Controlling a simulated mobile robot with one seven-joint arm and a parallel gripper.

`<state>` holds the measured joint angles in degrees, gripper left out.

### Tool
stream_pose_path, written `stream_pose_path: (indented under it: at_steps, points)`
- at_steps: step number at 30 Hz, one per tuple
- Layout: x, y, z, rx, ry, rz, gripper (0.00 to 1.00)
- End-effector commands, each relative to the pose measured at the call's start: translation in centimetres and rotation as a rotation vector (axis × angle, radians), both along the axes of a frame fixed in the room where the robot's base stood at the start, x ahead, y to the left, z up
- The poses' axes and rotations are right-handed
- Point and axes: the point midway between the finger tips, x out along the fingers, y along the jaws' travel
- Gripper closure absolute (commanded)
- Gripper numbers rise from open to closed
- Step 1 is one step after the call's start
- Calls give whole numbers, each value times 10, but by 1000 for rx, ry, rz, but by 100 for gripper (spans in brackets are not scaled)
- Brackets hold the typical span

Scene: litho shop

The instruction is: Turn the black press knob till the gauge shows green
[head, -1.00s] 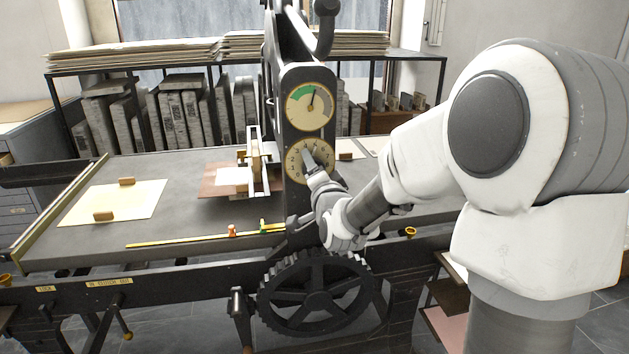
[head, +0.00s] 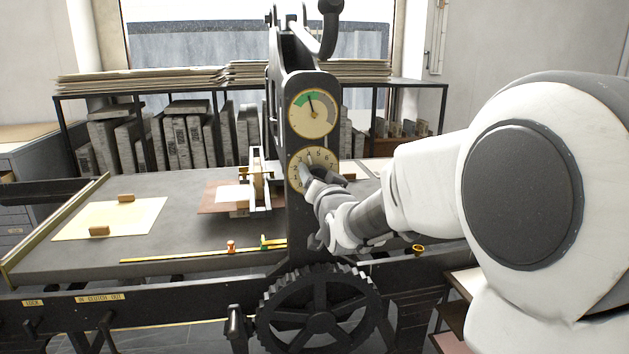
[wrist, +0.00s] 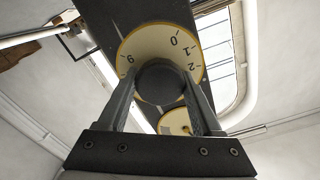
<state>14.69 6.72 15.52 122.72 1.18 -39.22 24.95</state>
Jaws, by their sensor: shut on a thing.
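The black press knob (wrist: 162,82) sits in the middle of a cream numbered dial (wrist: 187,47) and lies between my two fingers in the wrist view. My gripper (wrist: 160,92) is shut on it. In the head view my gripper (head: 307,173) reaches the dial (head: 316,154) from the lower right and hides the knob. The round gauge (head: 313,120) is above the dial on the dark press column. Its needle points up and slightly left, within the right part of the green band.
The press bed (head: 180,235) carries a yellow sheet (head: 110,218) with two small wooden blocks. A large gear wheel (head: 318,310) is below the dial. Stone slabs (head: 180,140) fill the rack behind.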

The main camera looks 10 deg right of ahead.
Motion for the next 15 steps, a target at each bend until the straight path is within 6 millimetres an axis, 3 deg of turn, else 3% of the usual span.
stream_pose_path:
  at_steps: [11,12,15]
  points:
    - [0,0,2,-5,-3,-1,89]
    - [0,0,2,-5,-3,-1,32]
    - [0,0,1,-4,-2,0,14]
